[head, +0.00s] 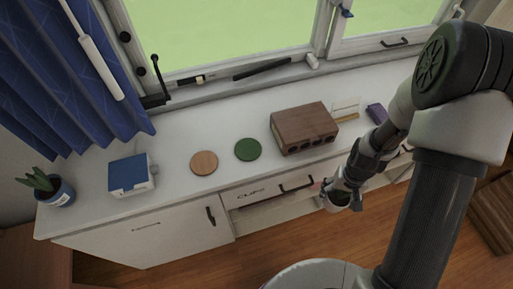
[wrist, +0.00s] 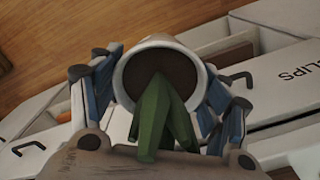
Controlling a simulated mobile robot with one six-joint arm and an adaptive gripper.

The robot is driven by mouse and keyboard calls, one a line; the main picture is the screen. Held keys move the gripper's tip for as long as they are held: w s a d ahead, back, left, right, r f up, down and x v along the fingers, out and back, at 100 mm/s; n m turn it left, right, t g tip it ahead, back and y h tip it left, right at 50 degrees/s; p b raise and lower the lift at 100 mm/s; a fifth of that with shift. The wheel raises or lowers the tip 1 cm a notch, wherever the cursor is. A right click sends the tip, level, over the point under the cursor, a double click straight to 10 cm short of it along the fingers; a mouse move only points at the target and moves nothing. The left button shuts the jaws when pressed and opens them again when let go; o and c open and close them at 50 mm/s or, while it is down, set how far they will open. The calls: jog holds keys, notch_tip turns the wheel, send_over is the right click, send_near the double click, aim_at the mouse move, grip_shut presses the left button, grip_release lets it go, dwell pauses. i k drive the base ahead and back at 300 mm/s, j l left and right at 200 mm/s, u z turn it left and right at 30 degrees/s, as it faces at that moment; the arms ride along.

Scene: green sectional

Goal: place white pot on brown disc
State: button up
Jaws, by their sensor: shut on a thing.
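The brown disc (head: 204,162) lies flat on the white cabinet top, left of the green disc (head: 248,149). My gripper (head: 344,192) is shut on the white pot (head: 338,206), low in front of the cabinet, to the right of and away from the brown disc. In the wrist view, the white pot (wrist: 140,70) shows its round rim, dark soil and a green plant (wrist: 160,120). The fingers of my gripper (wrist: 160,90) sit on both sides of the pot. The brown disc is not in the wrist view.
A brown box with holes (head: 304,128) stands right of the green disc. A blue-topped box (head: 130,174) and a blue potted plant (head: 52,188) stand left. A drawer marked CLIPS (head: 252,195) is on the cabinet front. The top around the brown disc is clear.

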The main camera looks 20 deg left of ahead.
aim_at(204, 161)
jog(key=k+j, duration=0.2)
jog(key=j, duration=0.2)
jog(key=k+j, duration=0.15)
jog(key=j, duration=0.2)
jog(key=k+j, duration=0.2)
jog(key=j, duration=0.2)
jog(key=k+j, duration=0.2)
jog(key=j, duration=0.2)
jog(key=k+j, duration=0.15)
jog(key=j, duration=0.25)
